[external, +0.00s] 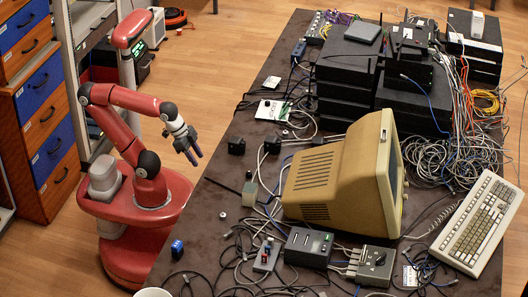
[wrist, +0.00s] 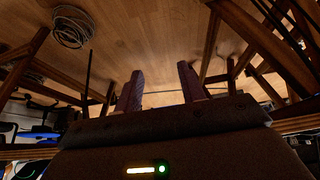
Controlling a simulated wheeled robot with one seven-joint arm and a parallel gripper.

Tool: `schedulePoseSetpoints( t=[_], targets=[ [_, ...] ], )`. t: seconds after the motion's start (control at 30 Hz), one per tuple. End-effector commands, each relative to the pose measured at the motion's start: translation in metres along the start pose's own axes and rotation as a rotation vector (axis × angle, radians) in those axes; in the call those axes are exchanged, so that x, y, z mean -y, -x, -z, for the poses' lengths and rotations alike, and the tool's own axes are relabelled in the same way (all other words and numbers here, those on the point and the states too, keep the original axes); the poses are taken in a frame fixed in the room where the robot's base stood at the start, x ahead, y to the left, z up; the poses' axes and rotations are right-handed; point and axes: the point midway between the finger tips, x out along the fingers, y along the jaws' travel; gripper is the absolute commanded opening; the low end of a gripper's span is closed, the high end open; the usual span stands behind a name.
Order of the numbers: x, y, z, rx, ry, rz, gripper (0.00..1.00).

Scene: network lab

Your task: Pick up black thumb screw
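My gripper (external: 194,158) hangs beside the left edge of the dark table in the external view, tilted downward. In the wrist view its two purple fingers (wrist: 158,82) stand apart with nothing between them, so it is open and empty. I cannot pick out the black thumb screw for certain. A very small round piece (external: 223,215) lies on the table near its left edge, below and to the right of my gripper, but it is too small to identify. No thumb screw shows in the wrist view.
The brown table (external: 215,190) holds a beige monitor (external: 325,178), a keyboard (external: 480,222), black network boxes (external: 345,62) and tangled cables. A blue connector (external: 177,249) lies near the left edge. The wrist view shows wooden floor, table legs and a cable coil (wrist: 72,28).

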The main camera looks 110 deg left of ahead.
Motion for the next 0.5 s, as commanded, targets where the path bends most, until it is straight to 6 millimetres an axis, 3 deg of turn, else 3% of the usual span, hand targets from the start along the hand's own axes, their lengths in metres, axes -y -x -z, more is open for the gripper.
schedulePoseSetpoints(
  t=[0.03, 0.13, 0.27, 0.5],
  targets=[
    [0.0, 0.025, 0.013, 0.0, 0.001, 0.001, 0.4],
    [0.0, 0.042, 0.022, 0.0, 0.002, 0.001, 0.4],
    [0.001, 0.051, 0.027, -0.001, 0.002, 0.001, 0.44],
    [0.001, 0.05, 0.027, -0.001, 0.003, 0.002, 0.45]
  ],
)
